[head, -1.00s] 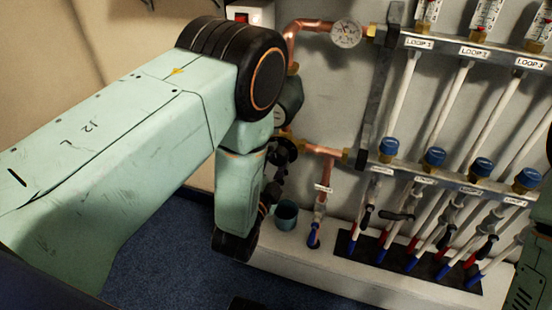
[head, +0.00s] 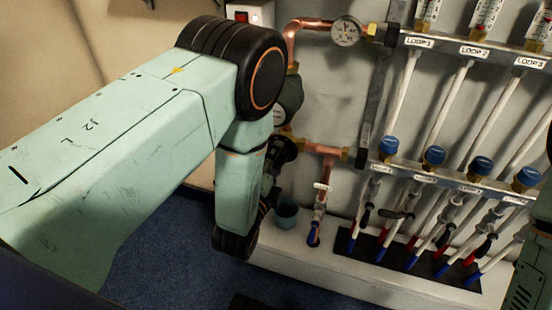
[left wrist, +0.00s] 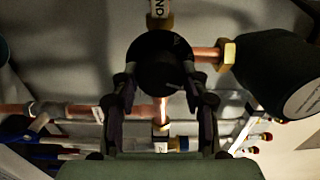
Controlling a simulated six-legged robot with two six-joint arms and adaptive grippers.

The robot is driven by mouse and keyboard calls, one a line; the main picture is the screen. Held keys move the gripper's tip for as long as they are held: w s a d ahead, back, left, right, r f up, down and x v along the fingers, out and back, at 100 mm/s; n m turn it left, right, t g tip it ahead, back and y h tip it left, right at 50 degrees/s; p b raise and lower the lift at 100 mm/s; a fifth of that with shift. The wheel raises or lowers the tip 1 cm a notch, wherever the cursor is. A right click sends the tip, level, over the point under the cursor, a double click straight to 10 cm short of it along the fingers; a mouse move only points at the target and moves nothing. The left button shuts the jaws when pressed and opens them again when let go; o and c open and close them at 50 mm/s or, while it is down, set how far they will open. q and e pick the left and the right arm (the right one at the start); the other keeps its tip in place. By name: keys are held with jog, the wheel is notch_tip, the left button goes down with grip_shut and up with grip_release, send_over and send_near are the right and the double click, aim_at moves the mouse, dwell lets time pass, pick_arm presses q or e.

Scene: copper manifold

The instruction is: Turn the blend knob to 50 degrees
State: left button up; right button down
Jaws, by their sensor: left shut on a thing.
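The blend knob (left wrist: 165,62) is a round black knob in the left wrist view, on copper pipework below a white tag (left wrist: 160,8) whose visible letters read "ND". The two fingers of my left gripper (left wrist: 162,85) stand on either side of the knob, shut on it. The knob's pointer and angle cannot be read. In the head view my left gripper (head: 283,152) is a dark shape beside the copper pipe, partly behind my arm. The knob cannot be made out there. My right gripper is not in view.
A dark rounded pump body (left wrist: 285,75) sits close to the right of the knob. A gauge (head: 346,31), blue-capped valves (head: 433,156) and several lever valves stand to the right. A small teal cup (head: 286,214) stands on the white ledge (head: 325,272) below.

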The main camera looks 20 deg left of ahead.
pick_arm(q)
jog(key=o, duration=1.1)
jog(key=shift+o, duration=0.2)
jog(key=shift+s, duration=0.1)
jog(key=s, duration=0.7)
jog(key=shift+s, duration=0.2)
jog(key=shift+a, duration=0.1)
